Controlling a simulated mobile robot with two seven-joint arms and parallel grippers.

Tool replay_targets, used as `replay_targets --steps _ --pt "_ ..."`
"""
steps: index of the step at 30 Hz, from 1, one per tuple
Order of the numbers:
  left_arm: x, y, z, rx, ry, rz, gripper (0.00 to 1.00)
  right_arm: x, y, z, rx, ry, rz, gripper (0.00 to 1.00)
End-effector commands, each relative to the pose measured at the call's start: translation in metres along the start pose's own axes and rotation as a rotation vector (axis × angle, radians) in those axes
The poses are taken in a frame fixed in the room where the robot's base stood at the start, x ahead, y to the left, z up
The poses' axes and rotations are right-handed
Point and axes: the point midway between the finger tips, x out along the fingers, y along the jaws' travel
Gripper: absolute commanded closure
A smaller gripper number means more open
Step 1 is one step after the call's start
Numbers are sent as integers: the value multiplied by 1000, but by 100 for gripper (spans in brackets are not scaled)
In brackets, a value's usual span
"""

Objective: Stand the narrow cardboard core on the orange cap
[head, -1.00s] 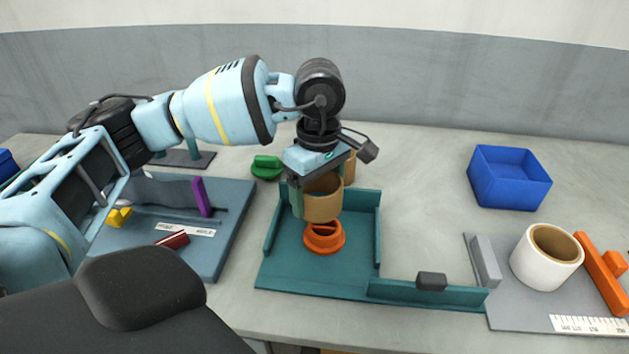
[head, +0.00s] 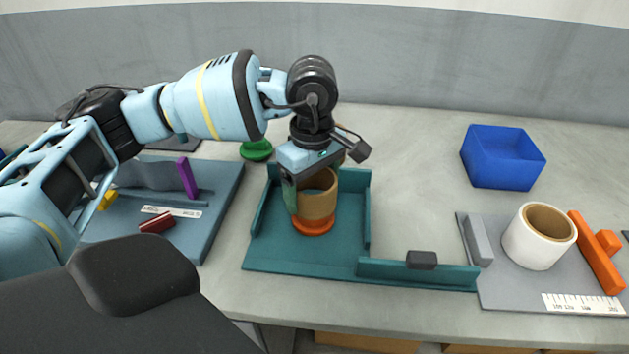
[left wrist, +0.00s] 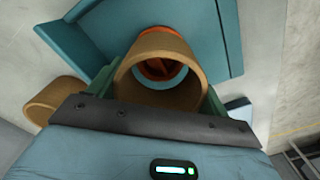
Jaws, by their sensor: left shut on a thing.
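My left gripper (head: 313,190) is shut on a brown cardboard core (head: 319,204), an upright open tube. The core is directly over the orange cap (head: 313,228) in the teal tray (head: 280,262). Its lower edge overlaps the cap's top in the head view, and I cannot tell whether it rests on the cap or hangs just above. In the left wrist view the core (left wrist: 157,97) is between the fingers and part of the orange cap (left wrist: 158,68) shows through its bore. The right gripper is not in view.
Another cardboard core (left wrist: 55,99) stands beside the gripper in the left wrist view. A green piece (head: 257,151) is behind the tray. A blue bin (head: 502,158) and a white roll (head: 539,237) on a grey board are at right. A blue-grey board (head: 215,220) is at left.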

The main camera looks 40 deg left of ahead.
Motion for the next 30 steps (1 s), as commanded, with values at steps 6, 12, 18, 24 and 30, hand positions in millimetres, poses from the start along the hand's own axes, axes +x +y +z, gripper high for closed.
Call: replay_targets --steps 6,12,18,24,30 --pt "22 0 0 -1 0 -1 44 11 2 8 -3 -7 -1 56" --pt "25 0 0 -1 1 1 44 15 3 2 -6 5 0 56" --pt "24 0 0 -1 1 2 44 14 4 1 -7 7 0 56" --pt "24 0 0 -1 0 2 44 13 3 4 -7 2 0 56" --pt "24 0 0 -1 -1 1 44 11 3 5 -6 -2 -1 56"
